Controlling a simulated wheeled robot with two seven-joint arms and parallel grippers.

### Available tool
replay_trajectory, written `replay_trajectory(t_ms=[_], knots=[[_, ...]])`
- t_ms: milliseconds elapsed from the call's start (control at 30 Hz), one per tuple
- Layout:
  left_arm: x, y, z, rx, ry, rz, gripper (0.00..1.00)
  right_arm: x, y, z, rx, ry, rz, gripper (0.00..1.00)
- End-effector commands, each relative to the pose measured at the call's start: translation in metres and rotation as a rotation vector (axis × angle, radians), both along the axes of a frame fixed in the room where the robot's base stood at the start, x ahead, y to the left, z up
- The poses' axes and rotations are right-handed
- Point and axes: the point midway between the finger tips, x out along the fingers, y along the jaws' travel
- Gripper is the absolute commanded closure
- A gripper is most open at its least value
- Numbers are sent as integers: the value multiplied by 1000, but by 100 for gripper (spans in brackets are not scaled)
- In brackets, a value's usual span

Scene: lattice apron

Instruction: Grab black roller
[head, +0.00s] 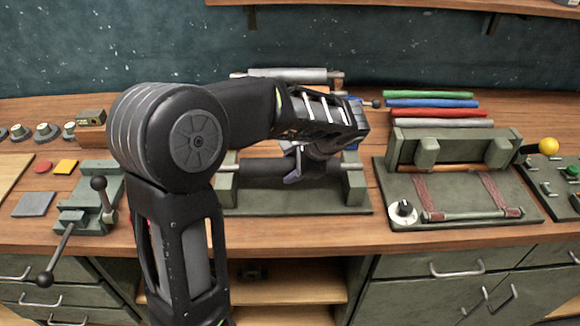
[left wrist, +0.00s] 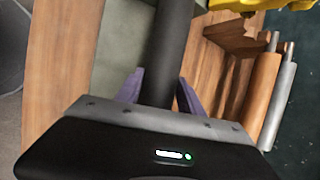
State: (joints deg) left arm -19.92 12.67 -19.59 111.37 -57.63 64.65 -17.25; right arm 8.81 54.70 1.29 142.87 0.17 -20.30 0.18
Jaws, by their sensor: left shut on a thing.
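The black roller (head: 262,168) lies level between the two uprights of a green stand (head: 300,202) on the bench. My left gripper (head: 297,168) reaches down onto it near the middle of its length. In the left wrist view the roller (left wrist: 168,45) runs between the two purple fingers of the left gripper (left wrist: 158,92), which is shut on it. My arm and gripper hide part of the roller in the head view. I cannot tell whether its ends still rest on the uprights. My right gripper is not in view.
Behind the stand is a rack with a grey roller (head: 288,73). To the right is a green fixture (head: 455,200) with a white knob, and coloured rolls (head: 430,95) lie behind it. A lever device (head: 88,205) stands at the left. Bare bench shows along the front edge.

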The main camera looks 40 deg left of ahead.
Motion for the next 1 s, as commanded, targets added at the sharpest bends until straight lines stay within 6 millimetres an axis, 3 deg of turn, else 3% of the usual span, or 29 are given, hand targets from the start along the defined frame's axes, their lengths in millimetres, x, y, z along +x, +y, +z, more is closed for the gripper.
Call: replay_trajectory(t_ms=[333, 1000], knots=[[0, 0, 0, -1, 1, 0, 100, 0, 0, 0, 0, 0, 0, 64], [1, 0, 6, 1, -4, 0, 100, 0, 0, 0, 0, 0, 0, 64]])
